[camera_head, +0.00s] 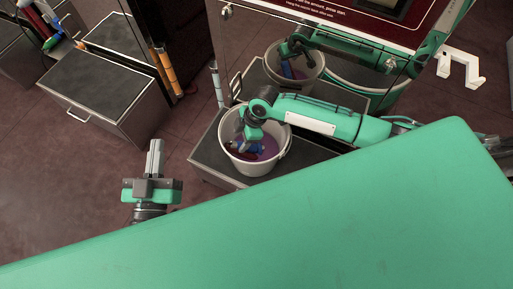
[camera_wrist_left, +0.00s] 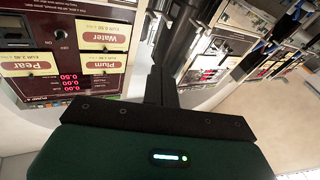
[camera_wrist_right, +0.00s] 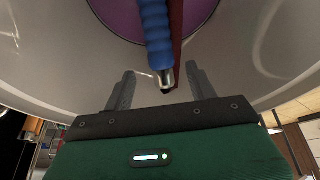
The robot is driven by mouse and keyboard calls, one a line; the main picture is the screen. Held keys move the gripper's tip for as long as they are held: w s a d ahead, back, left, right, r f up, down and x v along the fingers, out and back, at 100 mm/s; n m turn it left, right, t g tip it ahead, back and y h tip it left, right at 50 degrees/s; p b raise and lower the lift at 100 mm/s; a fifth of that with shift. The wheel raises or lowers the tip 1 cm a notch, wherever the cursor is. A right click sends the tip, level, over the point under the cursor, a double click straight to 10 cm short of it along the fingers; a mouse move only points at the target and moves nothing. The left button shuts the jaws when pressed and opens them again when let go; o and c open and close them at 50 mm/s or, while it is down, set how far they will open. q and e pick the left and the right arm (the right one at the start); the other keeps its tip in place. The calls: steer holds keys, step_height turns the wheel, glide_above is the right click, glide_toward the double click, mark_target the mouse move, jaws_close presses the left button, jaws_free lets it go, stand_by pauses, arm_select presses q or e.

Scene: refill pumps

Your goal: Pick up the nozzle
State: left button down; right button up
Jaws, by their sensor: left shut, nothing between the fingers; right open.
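The nozzle (camera_wrist_right: 155,32) shows in the right wrist view as a ribbed blue grip with a metal end. It lies in a white bucket (camera_head: 232,162) with purple in its bottom, beside a dark red strip (camera_wrist_right: 176,30). My right gripper (camera_wrist_right: 161,82) is open, with the nozzle's metal end seen between its two fingers. I cannot tell whether they touch. In the head view my right gripper (camera_head: 252,139) reaches down into the bucket and partly hides the nozzle (camera_head: 256,149). My left gripper (camera_head: 155,155) is shut and empty, left of the bucket, over the floor.
The bucket stands on a dark-topped platform (camera_head: 205,155) before a shiny pump front, which mirrors the bucket and my arm. Another dark-topped box (camera_head: 100,85) stands at the upper left. Pump labels (camera_wrist_left: 100,60) appear upside down in the left wrist view. Floor around my left gripper is clear.

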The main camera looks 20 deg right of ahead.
mark_target(241, 143)
steer(key=b+x, duration=0.1)
steer(key=x, duration=0.1)
steer(key=d+b+x, duration=0.1)
steer(key=x, duration=0.1)
steer(key=shift+s+a+f, duration=0.15)
steer(key=shift+f, duration=0.4)
steer(key=shift+a+f, duration=0.1)
steer(key=shift+f, duration=0.1)
arm_select(q)
step_height(241, 143, up, 9)
steer(key=a+t, duration=0.2)
steer(key=t, duration=0.3)
steer(key=shift+s+a+t+h, duration=0.3)
steer(key=shift+a+t, duration=0.1)
arm_select(e)
steer(key=c, duration=1.2)
steer(key=shift+r, duration=0.2)
